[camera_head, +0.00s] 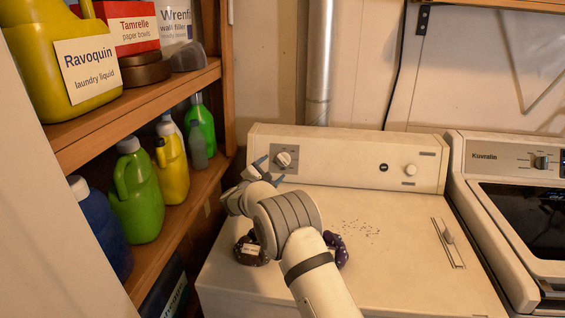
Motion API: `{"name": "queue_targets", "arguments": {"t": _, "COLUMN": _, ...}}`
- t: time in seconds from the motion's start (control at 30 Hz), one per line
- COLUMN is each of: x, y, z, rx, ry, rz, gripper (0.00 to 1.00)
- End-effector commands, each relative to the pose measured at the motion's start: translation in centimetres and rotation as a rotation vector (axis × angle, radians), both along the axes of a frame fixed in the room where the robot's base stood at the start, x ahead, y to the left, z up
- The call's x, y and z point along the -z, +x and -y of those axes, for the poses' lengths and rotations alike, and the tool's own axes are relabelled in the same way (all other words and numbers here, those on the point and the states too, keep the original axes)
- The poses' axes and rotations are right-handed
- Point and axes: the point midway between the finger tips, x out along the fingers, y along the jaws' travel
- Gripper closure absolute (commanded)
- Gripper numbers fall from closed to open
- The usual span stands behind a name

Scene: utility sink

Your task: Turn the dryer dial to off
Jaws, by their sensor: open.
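The white dryer (400,270) stands in the middle, with a raised control panel at its back. A round dial (284,158) with a pale knob sits on a grey plate at the panel's left end. My gripper (270,171) is open and empty, with blue fingertips. In the picture its fingertips are just left of and below the dial; I cannot tell whether they touch it. Which way the dial points is too small to read. A smaller white knob (410,170) and a dark round button (383,167) are farther right on the panel.
A slot with a handle (448,236) is at the top's right. A wooden shelf (150,108) with several bottles stands close on the left. A Kuvralin machine (495,153) stands on the right.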

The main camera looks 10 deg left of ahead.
Motion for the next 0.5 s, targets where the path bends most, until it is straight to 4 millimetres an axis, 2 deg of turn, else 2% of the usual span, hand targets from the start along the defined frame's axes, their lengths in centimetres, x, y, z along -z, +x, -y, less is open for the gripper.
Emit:
{"name": "queue_targets", "arguments": {"t": 0.23, "x": -0.2, "y": 3.8, "z": 1.8, "rx": 0.004, "ry": 0.001, "rz": -0.001, "gripper": 0.3}}
{"name": "queue_targets", "arguments": {"t": 0.5, "x": -0.1, "y": 5.7, "z": 2.4, "rx": 0.002, "ry": 0.002, "rz": -0.001, "gripper": 0.3}}
